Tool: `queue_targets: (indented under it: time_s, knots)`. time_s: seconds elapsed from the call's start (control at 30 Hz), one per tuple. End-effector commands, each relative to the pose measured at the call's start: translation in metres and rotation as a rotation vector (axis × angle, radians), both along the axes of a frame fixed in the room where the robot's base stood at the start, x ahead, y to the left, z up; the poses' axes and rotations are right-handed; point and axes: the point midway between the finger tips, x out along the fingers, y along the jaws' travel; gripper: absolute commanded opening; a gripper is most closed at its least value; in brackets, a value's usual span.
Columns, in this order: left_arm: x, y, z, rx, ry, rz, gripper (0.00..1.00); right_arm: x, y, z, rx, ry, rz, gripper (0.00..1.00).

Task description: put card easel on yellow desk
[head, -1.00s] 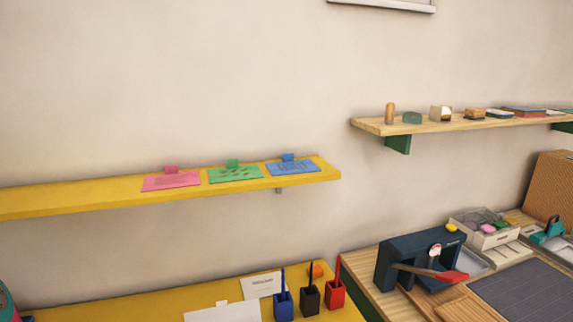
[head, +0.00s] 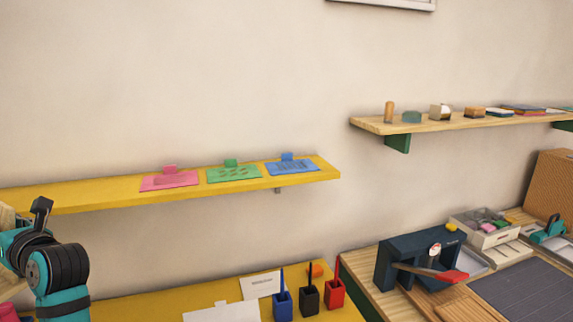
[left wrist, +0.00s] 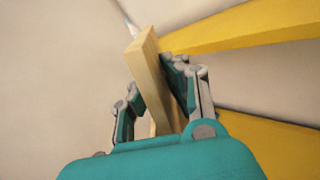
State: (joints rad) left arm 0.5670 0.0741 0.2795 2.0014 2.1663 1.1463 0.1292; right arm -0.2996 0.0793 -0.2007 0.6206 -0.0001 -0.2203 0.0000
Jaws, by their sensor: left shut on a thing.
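My left gripper (left wrist: 152,82) is shut on a pale wooden piece (left wrist: 148,62), which looks like the card easel, gripped between its two fingers and tilted. In the head view the left gripper (head: 14,240) is at the left edge, and a bit of the wooden easel (head: 7,215) shows beside it, mostly cut off. It is in front of the left part of the yellow shelf. The yellow desk (head: 150,309) lies below and to the right; yellow also shows at the lower right of the left wrist view (left wrist: 275,147). My right gripper is not in view.
The yellow shelf (head: 90,193) above the desk holds pink, green and blue cards. On the desk stand white cards (head: 222,312) and blue, black and red holders (head: 309,298). A wooden table adjoins at right.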

Motion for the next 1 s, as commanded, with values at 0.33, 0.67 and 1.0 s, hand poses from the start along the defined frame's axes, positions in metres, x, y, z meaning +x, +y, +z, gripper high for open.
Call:
queue_targets:
  time_s: [0.33,0.67,1.0]
  knots:
    - [0.0,-0.104,-0.113,0.007,0.018,-0.563,0.0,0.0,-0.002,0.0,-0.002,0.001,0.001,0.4]
    - [-0.056,-0.22,-0.207,-0.006,0.016,-1.065,0.0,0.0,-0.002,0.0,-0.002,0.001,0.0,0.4]
    - [-0.123,-0.299,-0.242,-0.012,0.004,-1.348,0.0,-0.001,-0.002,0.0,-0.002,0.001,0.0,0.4]
